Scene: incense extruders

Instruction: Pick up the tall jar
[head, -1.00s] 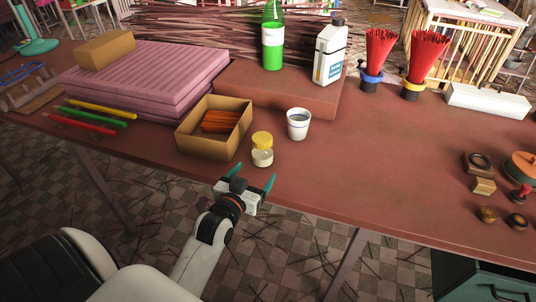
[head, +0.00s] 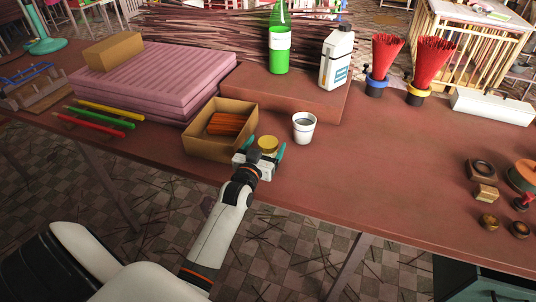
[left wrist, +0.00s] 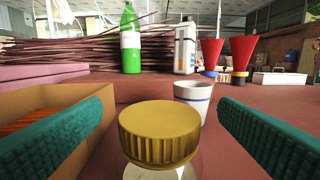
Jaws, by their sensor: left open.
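The jar (head: 268,143) has a yellow ribbed lid and a clear body, and stands upright on the table near the front edge. In the head view my left gripper (head: 262,158) hides most of its body. In the left wrist view the jar's lid (left wrist: 160,130) is large and centred between the two green fingers. My left gripper is open, with a finger on each side of the jar and visible gaps to both in the wrist view. My right gripper does not show.
A cardboard box (head: 205,146) with orange sticks stands close on the jar's left. A white cup (head: 304,128) stands just right and behind it. A raised reddish block (head: 290,94) carries a green bottle (head: 279,50) and a white jug (head: 336,60).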

